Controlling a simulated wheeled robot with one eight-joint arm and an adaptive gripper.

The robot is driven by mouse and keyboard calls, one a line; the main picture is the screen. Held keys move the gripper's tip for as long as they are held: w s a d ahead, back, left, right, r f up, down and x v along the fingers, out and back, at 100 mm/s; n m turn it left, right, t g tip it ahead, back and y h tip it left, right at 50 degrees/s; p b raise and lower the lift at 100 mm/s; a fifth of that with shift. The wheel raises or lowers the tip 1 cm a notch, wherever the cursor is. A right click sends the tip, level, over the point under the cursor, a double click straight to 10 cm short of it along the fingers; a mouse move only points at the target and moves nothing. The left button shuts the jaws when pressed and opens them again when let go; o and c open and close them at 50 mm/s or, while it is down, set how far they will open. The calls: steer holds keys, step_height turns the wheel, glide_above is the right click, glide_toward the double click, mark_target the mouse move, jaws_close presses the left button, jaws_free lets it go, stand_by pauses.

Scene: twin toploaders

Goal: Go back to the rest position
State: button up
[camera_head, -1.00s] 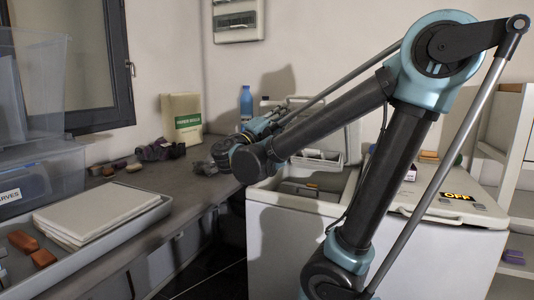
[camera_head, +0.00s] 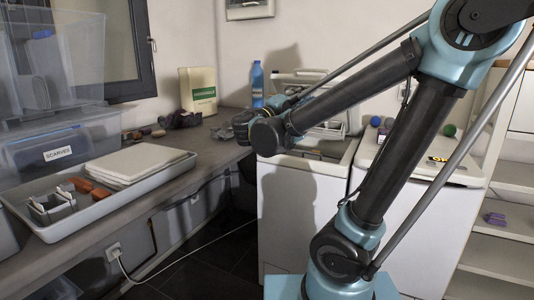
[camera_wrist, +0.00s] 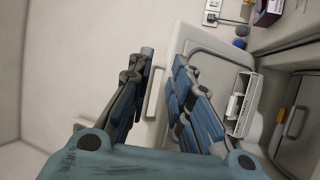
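My gripper shows in the wrist view (camera_wrist: 160,85) with its two blue and dark fingers spread apart and nothing visible between them but the pale background. In the head view my gripper is mostly hidden behind my own forearm, over the left white toploader (camera_head: 287,205). The left toploader's lid (camera_head: 300,78) looks raised at the back. The right toploader (camera_head: 425,178) stands beside it with its top closed and an "OFF" display (camera_head: 438,160) at its front.
A counter (camera_head: 215,157) on the left holds a grey tray (camera_head: 130,198), a lidded clear bin labelled SCARVES (camera_head: 55,153), a book (camera_head: 198,90) and a blue bottle (camera_head: 257,85). Small balls (camera_head: 375,121) lie on the right toploader. White shelves (camera_head: 500,195) stand at right. Dark floor is open between counter and toploaders.

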steer(key=s+d+f+m+g+y, duration=0.1)
steer(key=s+d+f+g+y, duration=0.25)
steer(key=d+f, duration=0.5)
steer(key=s+d+f+g+y, duration=0.25)
steer(key=d+f+g, duration=0.3)
steer(key=f, duration=0.65)
steer(key=s+a+f+m+g+y, duration=0.1)
steer(key=s+a+f+m+y, duration=0.1)
steer(key=s+a+f+y, duration=0.2)
steer(key=s+a+f+m+y, duration=0.2)
steer(key=s+a+f+y, duration=0.2)
steer(key=f, duration=0.7)
steer(key=s+y, duration=0.2)
steer(key=y, duration=0.1)
steer(key=shift+s+f+g, duration=0.2)
steer(key=shift+s+g, duration=0.1)
steer(key=shift+g, duration=0.1)
